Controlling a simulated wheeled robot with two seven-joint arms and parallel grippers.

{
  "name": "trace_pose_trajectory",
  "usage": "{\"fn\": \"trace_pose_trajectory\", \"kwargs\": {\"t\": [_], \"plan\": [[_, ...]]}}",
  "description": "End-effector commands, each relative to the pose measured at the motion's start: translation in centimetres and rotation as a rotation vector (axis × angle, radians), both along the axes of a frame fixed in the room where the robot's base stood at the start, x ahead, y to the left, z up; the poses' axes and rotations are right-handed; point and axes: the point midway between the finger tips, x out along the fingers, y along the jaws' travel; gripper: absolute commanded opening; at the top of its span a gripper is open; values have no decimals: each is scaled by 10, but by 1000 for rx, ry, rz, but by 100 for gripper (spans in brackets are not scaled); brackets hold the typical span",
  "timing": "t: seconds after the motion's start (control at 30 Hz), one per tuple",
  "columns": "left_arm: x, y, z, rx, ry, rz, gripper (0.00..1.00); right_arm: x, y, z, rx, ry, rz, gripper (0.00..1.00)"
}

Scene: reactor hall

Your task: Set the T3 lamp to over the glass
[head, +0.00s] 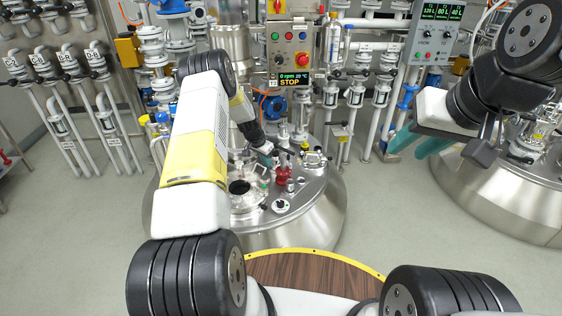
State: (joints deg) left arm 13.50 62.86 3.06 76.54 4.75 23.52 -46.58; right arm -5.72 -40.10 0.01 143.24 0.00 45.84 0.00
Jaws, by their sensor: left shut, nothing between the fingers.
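My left arm reaches out over the lid (252,208) of the steel vessel in the middle. My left gripper (266,154) is just above the lid's back part, close to the red fitting (284,174); its teal fingertips are small and partly hidden, and it is shut with nothing held. A round dark opening (239,187) and a small round dial-like fitting (281,206) are on the lid. I cannot tell which fitting is the T3 lamp or the glass; no T3 label is readable there. My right gripper (420,140) is raised at the right, teal fingers apart, empty.
A control box (293,55) with a red button and a STOP display stands behind the middle vessel. A second steel vessel (495,200) is at the right, below my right arm. Pipes and valves (70,75) line the left. The floor (85,240) at left is clear.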

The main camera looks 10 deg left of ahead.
Motion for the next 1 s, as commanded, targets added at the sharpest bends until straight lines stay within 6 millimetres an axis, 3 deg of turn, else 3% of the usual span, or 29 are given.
{"fn": "trace_pose_trajectory", "kwargs": {"t": [0.13,0.6,1.0], "plan": [[0,1,-16,2,3,-6,0,0,0,0,0,0,0,36],[3,0,-24,2,3,-7,0,0,0,0,0,0,0,36],[22,-12,-89,2,5,-9,0,0,0,0,0,0,0,36]]}}
